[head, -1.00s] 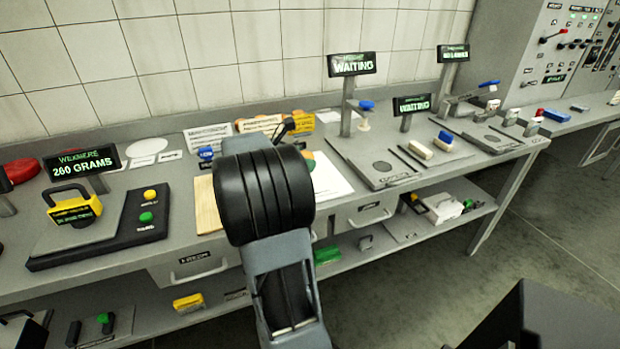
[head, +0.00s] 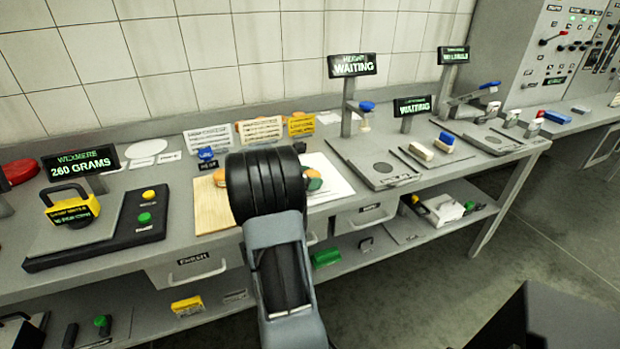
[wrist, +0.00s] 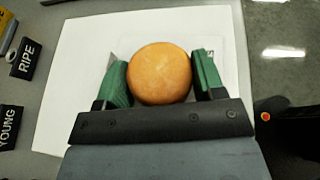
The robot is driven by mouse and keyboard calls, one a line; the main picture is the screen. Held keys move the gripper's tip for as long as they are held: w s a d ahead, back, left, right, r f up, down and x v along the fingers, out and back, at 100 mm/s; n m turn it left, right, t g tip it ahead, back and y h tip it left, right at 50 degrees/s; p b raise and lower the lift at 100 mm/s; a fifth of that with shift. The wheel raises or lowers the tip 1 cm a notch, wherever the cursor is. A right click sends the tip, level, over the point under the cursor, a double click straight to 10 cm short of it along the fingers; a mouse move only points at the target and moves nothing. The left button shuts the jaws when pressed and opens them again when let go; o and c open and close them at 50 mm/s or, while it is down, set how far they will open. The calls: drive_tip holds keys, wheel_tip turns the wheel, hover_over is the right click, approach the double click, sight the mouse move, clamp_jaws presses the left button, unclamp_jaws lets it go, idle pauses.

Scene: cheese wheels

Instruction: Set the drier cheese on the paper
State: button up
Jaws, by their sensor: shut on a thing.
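An orange-brown round cheese (wrist: 160,75) sits between the green finger pads of my gripper (wrist: 161,62) in the wrist view. My gripper is shut on its sides. The white paper (wrist: 85,60) lies under and around it in that view. I cannot tell whether the cheese touches the paper. In the head view my arm hides most of the gripper. A bit of the orange cheese (head: 314,184) shows right of my arm, over the paper (head: 337,183).
A wooden board (head: 212,212) lies left of the paper. Further left is a scale (head: 75,232) whose display (head: 80,168) reads 260 grams. Measuring stations (head: 375,165) stand to the right. In the wrist view, black RIPE (wrist: 27,58) and YOUNG (wrist: 8,127) labels are at left.

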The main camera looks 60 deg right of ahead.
drive_tip(key=shift+f, duration=0.1)
drive_tip(key=o, duration=1)
drive_tip(key=shift+c, duration=0.2)
